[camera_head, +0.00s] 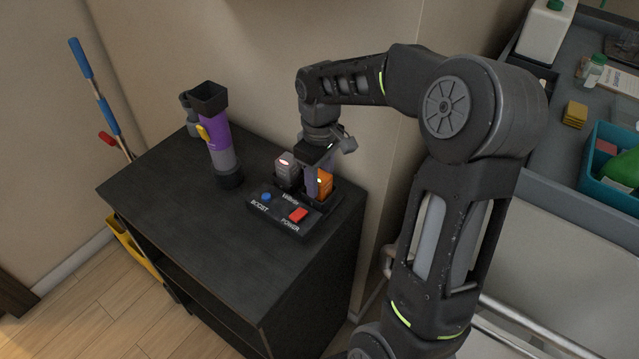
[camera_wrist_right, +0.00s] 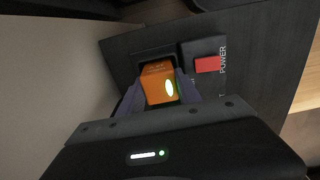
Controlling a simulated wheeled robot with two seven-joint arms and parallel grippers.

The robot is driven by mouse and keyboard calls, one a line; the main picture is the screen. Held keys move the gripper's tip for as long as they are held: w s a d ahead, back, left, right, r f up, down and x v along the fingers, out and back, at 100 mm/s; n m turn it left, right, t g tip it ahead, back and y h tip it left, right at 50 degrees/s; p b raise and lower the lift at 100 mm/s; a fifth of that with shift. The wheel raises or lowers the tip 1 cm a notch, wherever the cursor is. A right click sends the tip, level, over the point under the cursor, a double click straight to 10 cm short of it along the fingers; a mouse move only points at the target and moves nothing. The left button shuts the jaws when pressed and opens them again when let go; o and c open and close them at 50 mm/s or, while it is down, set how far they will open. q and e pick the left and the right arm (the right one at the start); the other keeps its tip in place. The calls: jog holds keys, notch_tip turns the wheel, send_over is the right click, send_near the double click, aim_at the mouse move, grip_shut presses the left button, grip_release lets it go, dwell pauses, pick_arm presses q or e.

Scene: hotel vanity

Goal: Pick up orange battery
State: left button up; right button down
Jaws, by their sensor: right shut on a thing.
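The orange battery (camera_head: 325,183) stands in the right slot of the black charger (camera_head: 277,224) on the dark cabinet. My right gripper (camera_head: 318,176) reaches down from above and is shut on the battery. In the right wrist view the orange battery (camera_wrist_right: 158,84) sits between the two fingers of my gripper (camera_wrist_right: 160,98), with a bright light on its face. The battery's lower end is hidden, so I cannot tell whether it is still seated in the slot. My left gripper is not in view.
A grey battery (camera_head: 287,170) stands in the left slot. The charger has a red POWER button (camera_head: 298,214) and a blue BOOST button (camera_head: 266,196). A purple and grey handheld vacuum (camera_head: 219,150) stands to the left. The cabinet's front top (camera_head: 190,225) is clear.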

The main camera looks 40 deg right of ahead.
notch_tip(320, 180, up, 10)
jog(key=shift+r+b, duration=0.1)
jog(key=shift+b, duration=0.35)
dwell(0.8)
